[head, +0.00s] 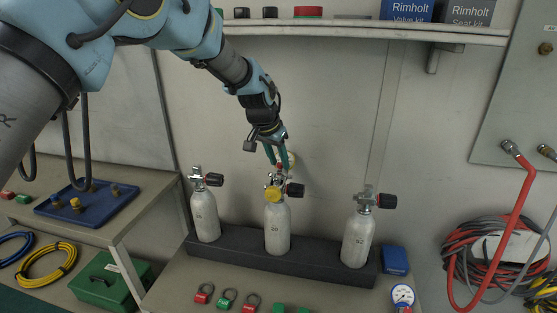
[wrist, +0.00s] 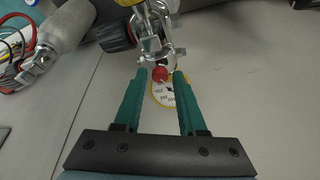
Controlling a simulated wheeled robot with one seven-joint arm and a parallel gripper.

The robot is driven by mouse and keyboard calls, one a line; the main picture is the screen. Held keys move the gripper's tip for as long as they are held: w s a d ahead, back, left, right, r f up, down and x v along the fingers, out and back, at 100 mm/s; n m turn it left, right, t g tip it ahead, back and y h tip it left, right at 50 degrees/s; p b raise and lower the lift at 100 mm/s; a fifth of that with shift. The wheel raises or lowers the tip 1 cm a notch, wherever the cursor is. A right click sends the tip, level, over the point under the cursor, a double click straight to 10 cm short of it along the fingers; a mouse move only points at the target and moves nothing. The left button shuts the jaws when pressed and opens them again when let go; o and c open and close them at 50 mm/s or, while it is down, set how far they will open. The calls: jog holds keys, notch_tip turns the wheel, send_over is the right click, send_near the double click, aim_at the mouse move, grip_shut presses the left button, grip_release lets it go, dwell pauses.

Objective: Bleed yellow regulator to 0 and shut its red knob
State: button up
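The middle white cylinder (head: 277,228) stands upright and carries a yellow regulator (head: 273,194) and a black knob (head: 294,190). My gripper (head: 280,163) reaches down from above to the top of this regulator and partly hides it. In the wrist view, my gripper (wrist: 161,73) is open, with its green fingers on either side of a small red knob (wrist: 160,74). Gaps show between the knob and both fingers. A yellow-rimmed round dial (wrist: 163,93) lies behind the knob, between the fingers; its reading is too small to tell. The black knob also shows in the wrist view (wrist: 116,37).
Another cylinder (head: 205,217) stands left and one (head: 357,238) right in the dark rack (head: 320,264). Padlocks (head: 228,299) and a gauge (head: 402,296) lie on the bench in front. A shelf (head: 360,33) runs above. A red hose (head: 506,235) hangs right.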

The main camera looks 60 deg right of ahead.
grip_shut()
jog(key=shift+n, duration=0.3)
jog(key=n, duration=0.1)
jog(key=n+t+b, duration=0.1)
jog(key=n, duration=0.1)
jog(key=shift+s+t, duration=0.25)
jog(key=shift+t, duration=0.05)
jog(key=n, duration=0.2)
jog(key=n+t+b, duration=0.1)
jog(key=n, duration=0.2)
jog(key=shift+s+d+t+y, duration=0.1)
jog(key=shift+s+t+y, duration=0.05)
jog(key=shift+t+y, duration=0.2)
jog(key=n, duration=0.2)
jog(key=n+t+y, duration=0.1)
jog(key=n, duration=0.1)
jog(key=shift+d+y, duration=0.15)
jog(key=shift+y, duration=0.1)
jog(key=shift+d+n+t+y+p, duration=0.1)
jog(key=shift+n+t+y+p, duration=0.45)
jog(key=shift+n, duration=1.55)
jog(key=shift+s+g+y, duration=0.1)
jog(key=shift+g+y, duration=0.15)
jog(key=shift+g, duration=0.05)
